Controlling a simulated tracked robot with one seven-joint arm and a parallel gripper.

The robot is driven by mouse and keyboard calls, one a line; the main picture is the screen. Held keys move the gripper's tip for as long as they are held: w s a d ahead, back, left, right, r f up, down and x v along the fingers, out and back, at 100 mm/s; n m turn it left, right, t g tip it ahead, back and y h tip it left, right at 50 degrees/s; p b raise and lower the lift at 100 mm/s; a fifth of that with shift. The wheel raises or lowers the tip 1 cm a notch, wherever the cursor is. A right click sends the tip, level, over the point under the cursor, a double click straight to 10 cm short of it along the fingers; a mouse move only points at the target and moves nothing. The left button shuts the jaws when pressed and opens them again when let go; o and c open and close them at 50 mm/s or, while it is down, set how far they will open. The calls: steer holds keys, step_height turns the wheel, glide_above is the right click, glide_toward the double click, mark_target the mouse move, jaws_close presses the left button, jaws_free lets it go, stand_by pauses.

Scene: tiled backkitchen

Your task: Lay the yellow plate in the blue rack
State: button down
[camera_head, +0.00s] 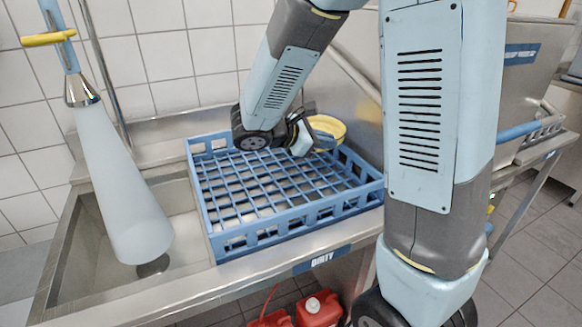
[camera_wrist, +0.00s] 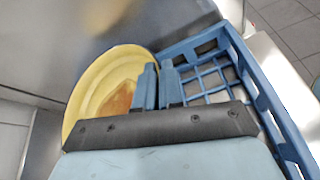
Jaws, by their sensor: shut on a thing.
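The yellow plate (camera_wrist: 88,98) is in my gripper (camera_wrist: 158,68), with its rim between the two blue fingers in the wrist view. A brown-orange stain marks its middle. In the head view the plate (camera_head: 330,126) shows at the back right corner of the blue rack (camera_head: 290,235), partly hidden by my gripper (camera_head: 312,146). The rack is an open grid crate on the steel counter. In the wrist view the rack (camera_wrist: 262,92) lies to the right of the plate. I cannot tell whether the plate touches the rack.
A tiled wall (camera_head: 165,55) stands behind. Red canisters (camera_head: 318,310) stand below the counter. The rack's visible grid is empty.

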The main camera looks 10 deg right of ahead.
steer(key=w+f, duration=0.1)
steer(key=w, duration=0.1)
steer(key=w+a+f, duration=0.1)
steer(key=w, duration=0.1)
steer(key=w+f, duration=0.1)
steer(key=w, duration=0.2)
steer(key=shift+a+f, duration=0.15)
steer(key=shift+a, duration=0.15)
steer(key=w+f, duration=0.2)
steer(key=w+a+f, duration=0.1)
steer(key=w+f, duration=0.1)
steer(key=shift+f, duration=0.4)
steer(key=shift+w+a+f, duration=0.1)
steer(key=shift+w+f, duration=0.4)
steer(key=shift+f, duration=0.2)
step_height(320, 180, down, 3)
steer(key=shift+r, duration=0.1)
steer(key=c, duration=1.3)
jaws_free()
steer(key=shift+o, duration=0.2)
